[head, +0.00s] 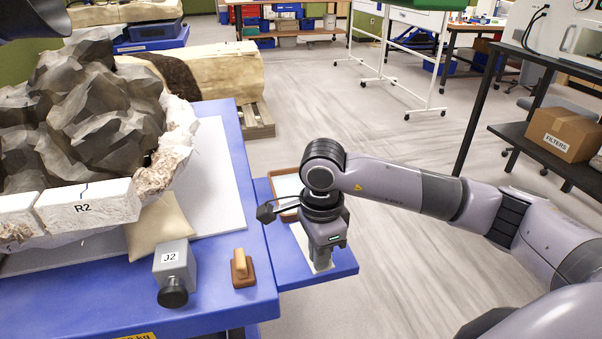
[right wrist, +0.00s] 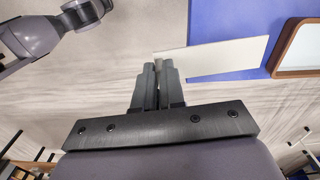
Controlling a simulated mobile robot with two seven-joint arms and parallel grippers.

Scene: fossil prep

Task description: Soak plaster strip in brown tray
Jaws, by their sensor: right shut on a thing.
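The white plaster strip (head: 299,236) is at the blue side shelf, partly hidden by my right gripper. My right gripper (head: 320,263) points down over the shelf and is shut on one end of the strip. In the right wrist view the fingertips (right wrist: 158,66) pinch the near end of the strip (right wrist: 215,60), which extends over the blue surface towards the tray. I cannot tell whether the strip touches the shelf. The brown tray (head: 272,186) is behind the gripper, partly covered by my arm. Its brown rim (right wrist: 283,42) also shows in the right wrist view, apart from the strip. My left gripper is not in view.
A blue table (head: 215,290) on the left bears a large rock in a plaster jacket (head: 90,208). A grey box marked J2 (head: 174,258) and a brown wooden block with a handle (head: 243,270) stand near its front edge. Open floor lies right of the shelf.

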